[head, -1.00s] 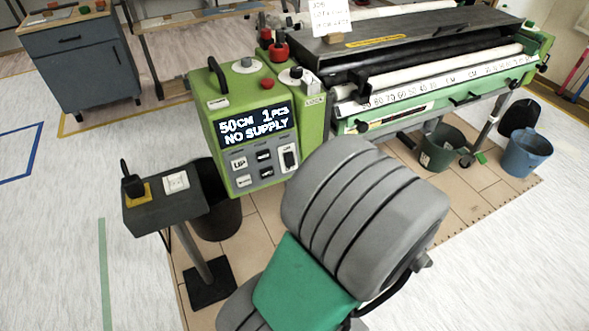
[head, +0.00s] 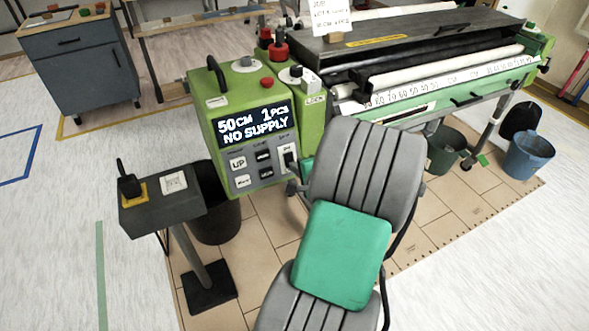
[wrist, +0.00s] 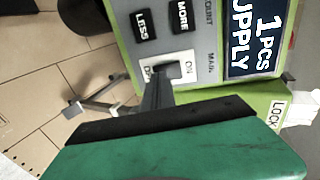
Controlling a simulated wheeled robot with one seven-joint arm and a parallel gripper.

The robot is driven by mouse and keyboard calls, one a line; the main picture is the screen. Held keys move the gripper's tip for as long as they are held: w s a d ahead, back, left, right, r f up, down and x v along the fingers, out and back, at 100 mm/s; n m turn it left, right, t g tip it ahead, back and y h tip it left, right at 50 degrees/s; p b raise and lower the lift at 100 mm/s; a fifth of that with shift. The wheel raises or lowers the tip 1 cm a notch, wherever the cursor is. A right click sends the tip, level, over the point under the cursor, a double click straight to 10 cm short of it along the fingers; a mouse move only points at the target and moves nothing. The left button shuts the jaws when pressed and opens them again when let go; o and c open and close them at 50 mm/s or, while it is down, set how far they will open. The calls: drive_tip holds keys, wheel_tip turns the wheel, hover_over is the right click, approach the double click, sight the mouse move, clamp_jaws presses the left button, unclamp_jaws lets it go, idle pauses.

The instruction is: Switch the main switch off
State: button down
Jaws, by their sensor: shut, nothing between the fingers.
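The main switch (head: 286,150) is a white plate at the right end of the green control box's lower panel. The wrist view shows its plate (wrist: 176,68) with ON and OFF lettering, the OFF end partly covered. My gripper (head: 290,162) is shut and empty, with its fingertips right at the switch in the head view. In the wrist view my shut fingers (wrist: 157,84) overlap the OFF side of the plate. They hide the rocker, so I cannot tell its position or whether the tips touch it. The display (head: 253,123) reads 50CM 1PCS NO SUPPLY.
Other buttons (head: 240,163) sit left of the switch. A pedestal (head: 160,200) with a black-handled yellow switch stands at left. A dark bin (head: 217,205) is behind it. The paster (head: 440,90) extends right. Green (head: 445,150) and blue (head: 528,155) buckets stand right.

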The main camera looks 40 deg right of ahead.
drive_tip(key=shift+w+d+f, duration=0.2)
drive_tip(key=shift+w+f, duration=0.1)
drive_tip(key=shift+w, duration=0.3)
